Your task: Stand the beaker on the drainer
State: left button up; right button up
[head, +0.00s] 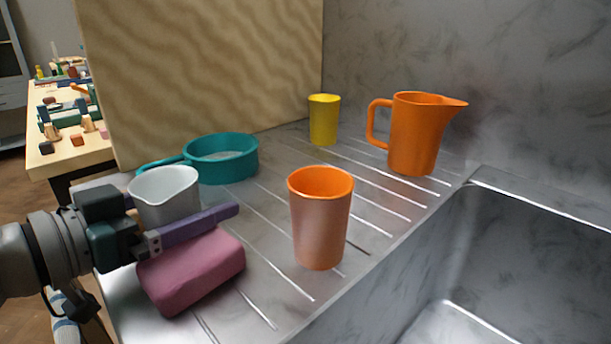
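A pale grey-white cup with a small lip (164,190) is at the left, upright or nearly so; its lower part is hidden behind my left gripper. An orange tumbler-shaped cup (321,222) stands upright on the ribbed steel drainer (270,252), near the sink edge. A yellow cup (324,120) stands upright farther back. I cannot tell for certain which one is the beaker. My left gripper (226,211) reaches in from the left, one purple finger crossing in front of the pale cup. Its other finger is hidden, so its opening and any grip do not show. My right gripper is out of view.
A pink block (192,272) lies just below the left finger. A teal pan (222,160) and an orange jug (414,134) stand farther back. The sink (520,240) drops away at the right. A patterned panel (205,70) rises behind. Bare drainer lies around the orange cup.

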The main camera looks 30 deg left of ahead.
pick_arm(q)
jog(key=shift+r, duration=0.25)
jog(key=shift+s, duration=0.35)
jog(key=v, duration=1)
jog(key=shift+s+a, duration=0.1)
jog(key=shift+s, duration=0.2)
jog(key=shift+s+a+r, duration=0.1)
jog(key=shift+s+r, duration=0.05)
jog(key=shift+s, duration=0.2)
